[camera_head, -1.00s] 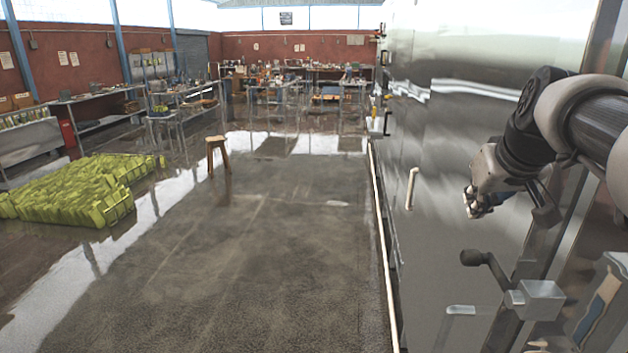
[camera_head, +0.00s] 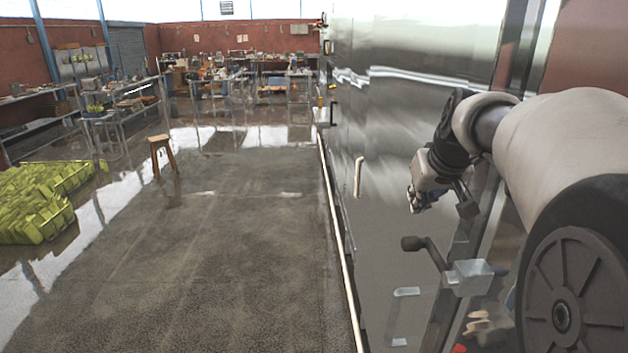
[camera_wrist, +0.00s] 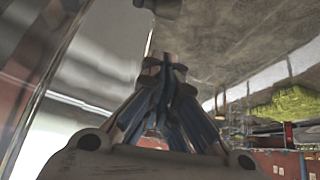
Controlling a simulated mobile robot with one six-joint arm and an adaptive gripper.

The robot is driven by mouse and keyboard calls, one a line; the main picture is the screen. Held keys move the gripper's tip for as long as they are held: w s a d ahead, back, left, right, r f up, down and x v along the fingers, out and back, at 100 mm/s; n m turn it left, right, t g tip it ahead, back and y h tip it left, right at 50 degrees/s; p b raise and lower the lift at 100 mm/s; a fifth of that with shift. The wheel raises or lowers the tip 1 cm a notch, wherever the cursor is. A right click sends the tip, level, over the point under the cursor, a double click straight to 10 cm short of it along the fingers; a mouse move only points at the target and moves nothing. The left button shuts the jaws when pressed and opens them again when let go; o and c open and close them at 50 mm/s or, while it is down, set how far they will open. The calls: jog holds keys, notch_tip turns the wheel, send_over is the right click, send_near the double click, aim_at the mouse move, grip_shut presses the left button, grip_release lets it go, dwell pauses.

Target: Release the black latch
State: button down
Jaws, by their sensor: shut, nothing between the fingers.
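The latch (camera_head: 430,256) is a lever with a black knob, set on a grey metal block on the shiny steel machine wall at the right of the head view. Its knob points left. My gripper (camera_head: 415,206) is just above the knob in the picture, apart from it and holding nothing. In the wrist view my gripper (camera_wrist: 165,66) has its blue-grey fingers closed together at the tips. A dark rounded piece at the top edge of that view may be the knob; it is too cut off to tell.
A pale handle (camera_head: 358,177) stands out from the steel wall (camera_head: 400,120) left of my gripper. A wooden stool (camera_head: 161,155) and yellow-green crates (camera_head: 40,200) stand on the floor at left. Workbenches line the back. The middle floor is clear.

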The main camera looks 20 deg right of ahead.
send_over(409, 238)
jog(key=f, duration=0.6)
jog(key=shift+w, duration=0.25)
jog(key=shift+s+f, duration=0.25)
jog(key=shift+f, duration=0.45)
jog(key=shift+w, duration=0.1)
